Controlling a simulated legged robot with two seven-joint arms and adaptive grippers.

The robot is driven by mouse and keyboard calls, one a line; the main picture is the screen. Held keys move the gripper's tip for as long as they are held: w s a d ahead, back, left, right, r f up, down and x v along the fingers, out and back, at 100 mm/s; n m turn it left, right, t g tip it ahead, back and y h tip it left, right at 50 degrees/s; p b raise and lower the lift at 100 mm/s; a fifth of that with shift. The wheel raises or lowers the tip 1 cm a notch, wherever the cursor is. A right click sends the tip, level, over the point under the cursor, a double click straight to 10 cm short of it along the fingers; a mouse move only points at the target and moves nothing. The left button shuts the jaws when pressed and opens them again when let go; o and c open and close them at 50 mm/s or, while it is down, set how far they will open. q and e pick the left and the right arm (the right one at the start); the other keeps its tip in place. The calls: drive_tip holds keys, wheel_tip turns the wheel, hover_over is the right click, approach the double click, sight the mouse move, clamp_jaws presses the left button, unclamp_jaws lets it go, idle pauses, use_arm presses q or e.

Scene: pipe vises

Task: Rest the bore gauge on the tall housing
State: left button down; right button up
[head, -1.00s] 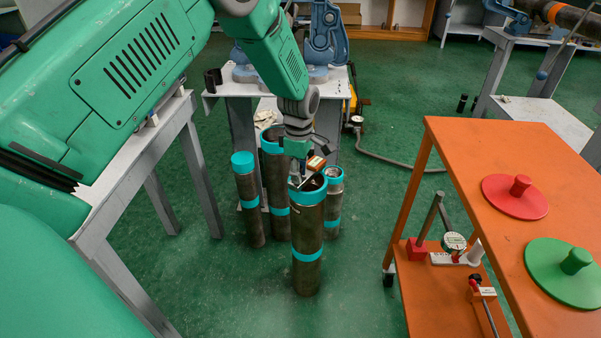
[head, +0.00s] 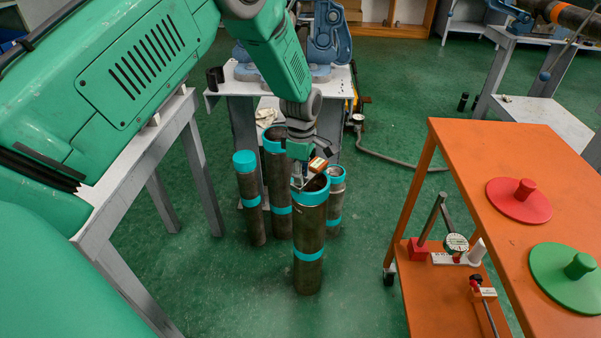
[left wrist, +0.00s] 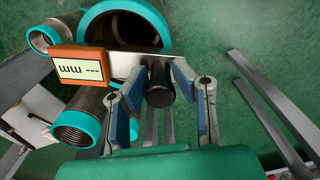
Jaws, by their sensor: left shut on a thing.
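The bore gauge (head: 317,163) has an orange display box, a flat metal bar and a black grip; it shows larger in the left wrist view (left wrist: 80,68). My left gripper (left wrist: 158,80) is shut on the black grip. In the head view my left gripper (head: 299,174) is over the mouth of the front tall housing (head: 309,235), a brown pipe with teal bands. In the left wrist view the gauge's bar crosses over this housing's teal rim (left wrist: 160,18). I cannot tell whether the bar touches the rim. My right gripper is not in view.
Other teal-banded pipes stand close behind: a capped one (head: 250,205), a tall one (head: 276,190) and a short one (head: 335,200). An orange cart (head: 460,150) with red (head: 519,200) and green (head: 568,275) lids stands at the right. Green floor is clear in front.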

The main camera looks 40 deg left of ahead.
use_arm(q)
drive_tip(key=shift+d, duration=0.1)
drive_tip(key=shift+d+r, duration=0.1)
drive_tip(key=shift+d, duration=0.1)
drive_tip(key=shift+a+f, duration=0.1)
drive_tip(key=shift+f, duration=0.1)
idle(0.3)
drive_tip(key=c, duration=1.2)
unclamp_jaws()
drive_tip(key=shift+r+p, duration=3.4)
drive_tip(key=shift+r, duration=0.15)
